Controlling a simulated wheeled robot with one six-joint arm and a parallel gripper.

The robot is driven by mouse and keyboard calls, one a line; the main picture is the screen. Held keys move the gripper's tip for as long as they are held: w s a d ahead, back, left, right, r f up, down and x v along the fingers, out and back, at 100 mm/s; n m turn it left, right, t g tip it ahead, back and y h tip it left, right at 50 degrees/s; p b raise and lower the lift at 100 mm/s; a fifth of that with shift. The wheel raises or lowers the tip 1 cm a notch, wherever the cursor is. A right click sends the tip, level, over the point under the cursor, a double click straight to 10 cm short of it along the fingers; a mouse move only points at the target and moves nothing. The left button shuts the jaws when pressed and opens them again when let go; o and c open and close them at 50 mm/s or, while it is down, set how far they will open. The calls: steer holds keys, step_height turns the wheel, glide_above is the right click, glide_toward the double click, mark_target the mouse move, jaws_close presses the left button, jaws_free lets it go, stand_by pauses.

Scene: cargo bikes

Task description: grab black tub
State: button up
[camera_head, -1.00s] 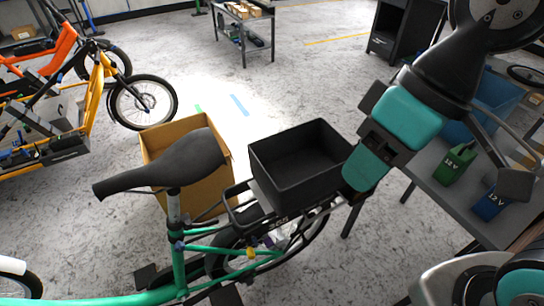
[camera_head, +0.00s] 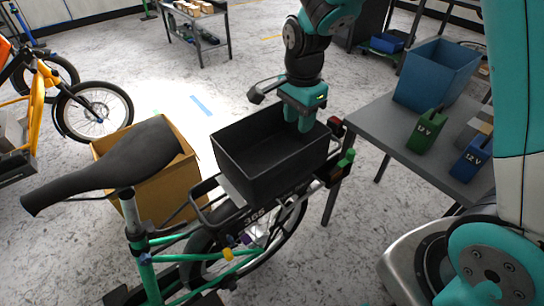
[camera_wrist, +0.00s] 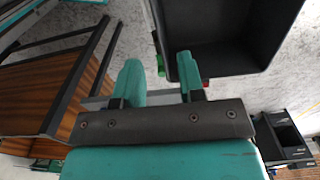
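The black tub (camera_head: 290,174) is an open, empty box on the rear rack of the green cargo bike (camera_head: 172,247). My gripper (camera_head: 303,122) points down at the tub's far right wall in the head view. In the wrist view, my gripper (camera_wrist: 160,68) has its two teal fingers apart. The right finger overlaps the black tub (camera_wrist: 235,45), and the left finger is outside its edge. The tub's rim seems to lie between them, but I cannot tell whether either finger touches it.
A cardboard box (camera_head: 160,190) stands behind the bike saddle (camera_head: 105,165). A grey table (camera_head: 375,122) at the right holds a blue bin (camera_head: 437,75), a green 12V block (camera_head: 426,130) and a blue one (camera_head: 472,158). Open floor lies beyond the bike.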

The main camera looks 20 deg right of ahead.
steer(key=shift+s+a+f+b, duration=0.1)
steer(key=shift+s+f+b, duration=0.05)
steer(key=shift+f, duration=3.15)
steer(key=shift+s+f+b, duration=0.15)
steer(key=shift+f, duration=3.15)
steer(key=shift+c, duration=0.4)
jaws_close()
steer(key=shift+r, duration=0.1)
